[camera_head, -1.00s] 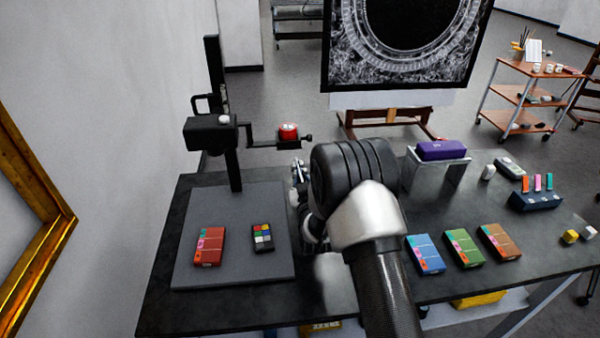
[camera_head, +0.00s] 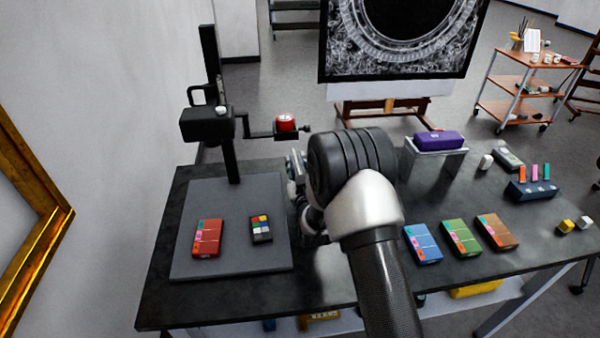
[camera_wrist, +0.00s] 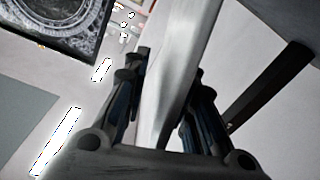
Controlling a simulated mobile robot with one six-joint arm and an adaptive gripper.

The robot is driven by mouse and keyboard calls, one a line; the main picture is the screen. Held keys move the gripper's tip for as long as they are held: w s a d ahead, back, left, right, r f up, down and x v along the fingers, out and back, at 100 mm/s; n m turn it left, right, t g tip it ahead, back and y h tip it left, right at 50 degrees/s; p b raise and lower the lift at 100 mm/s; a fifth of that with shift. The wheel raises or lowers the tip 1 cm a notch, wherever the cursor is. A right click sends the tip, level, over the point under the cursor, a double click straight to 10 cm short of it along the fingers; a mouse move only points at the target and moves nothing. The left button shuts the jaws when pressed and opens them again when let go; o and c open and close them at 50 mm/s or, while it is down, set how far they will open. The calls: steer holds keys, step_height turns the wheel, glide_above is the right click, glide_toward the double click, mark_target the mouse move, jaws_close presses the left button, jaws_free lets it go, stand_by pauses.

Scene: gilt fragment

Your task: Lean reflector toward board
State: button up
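The grey board (camera_head: 185,262) lies flat on the left of the dark table. A red card box (camera_head: 207,238) and a small colour chart (camera_head: 261,229) lie on it. My gripper (camera_head: 294,165) is just right of the board's far edge, partly hidden by my arm. In the wrist view, a pale, smooth panel, seemingly the reflector (camera_wrist: 172,70), runs tilted between the two fingers of my gripper (camera_wrist: 165,85) and past their tips. Whether both fingers press on it is not clear. In the head view the reflector cannot be made out; my arm covers that area.
A copy stand with a black column (camera_head: 211,70) and a side arm bearing a red object (camera_head: 286,122) rises behind the board. Blue (camera_head: 423,244), green (camera_head: 461,238) and brown (camera_head: 497,231) boxes and a purple case (camera_head: 439,140) occupy the table's right. A gilt frame (camera_head: 40,245) stands at left.

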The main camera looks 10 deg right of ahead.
steer(key=s, duration=1.1)
steer(key=shift+s+d, duration=0.15)
steer(key=shift+s, duration=0.15)
